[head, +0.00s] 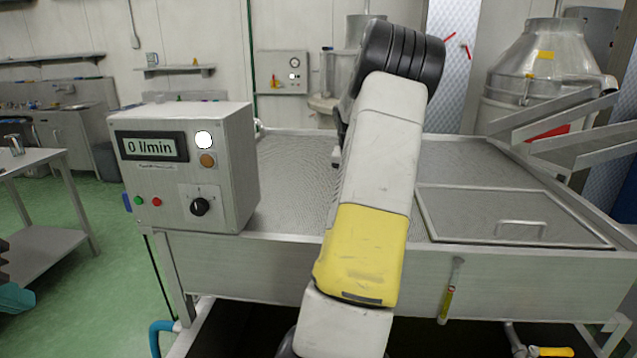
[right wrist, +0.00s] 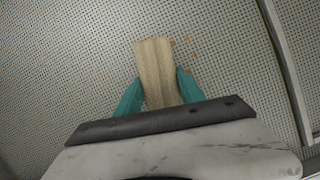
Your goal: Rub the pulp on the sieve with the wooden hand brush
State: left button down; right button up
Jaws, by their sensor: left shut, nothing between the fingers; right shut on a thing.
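The sieve (head: 292,170) is a grey perforated sheet in a steel trough, and it fills the right wrist view (right wrist: 70,60). My right gripper (right wrist: 160,88) is shut on the wooden hand brush (right wrist: 155,65), a pale block between its teal fingers over the sieve. I cannot tell whether the brush touches the sheet. A few small orange-brown bits of pulp (right wrist: 193,56) lie around the brush. In the head view my own arm hides the brush and most of the right gripper. My left gripper (head: 18,298) shows its teal fingers at the lower left edge, shut and empty, away from the sieve.
A control box (head: 185,165) reading 0 l/min stands at the trough's left front corner. A framed panel with a handle (head: 520,228) lies on the right part. Metal chutes (head: 560,120) reach over the right back. A steel table (head: 40,160) stands at the left.

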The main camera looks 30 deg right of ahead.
jog(key=shift+s+a+r, duration=0.1)
jog(key=shift+s+a, duration=0.7)
jog(key=shift+s, duration=0.15)
jog(key=shift+s+a, duration=1.1)
jog(key=shift+s, duration=0.2)
jog(key=shift+s+d, duration=0.75)
jog(key=shift+d, duration=0.05)
jog(key=shift+w+d, duration=1.25)
jog(key=shift+w, duration=0.15)
jog(key=shift+w+d+f, duration=0.1)
jog(key=shift+w+d, duration=0.7)
jog(key=shift+w, duration=0.15)
jog(key=shift+w+d+f, duration=0.1)
jog(key=shift+w+d, duration=0.65)
jog(key=shift+w, duration=0.2)
jog(key=shift+w+d+r, duration=0.15)
jog(key=shift+w+d, duration=1.5)
jog(key=shift+w, duration=0.3)
jog(key=shift+s+d, duration=0.75)
jog(key=shift+d, duration=0.05)
jog(key=shift+s+a, duration=0.6)
jog(key=shift+s, duration=0.3)
jog(key=shift+s+a, duration=1.25)
jog(key=shift+s, duration=0.2)
jog(key=shift+s+a, duration=1.25)
jog(key=shift+s, duration=0.25)
jog(key=shift+s+a, duration=1.25)
jog(key=shift+s, duration=0.2)
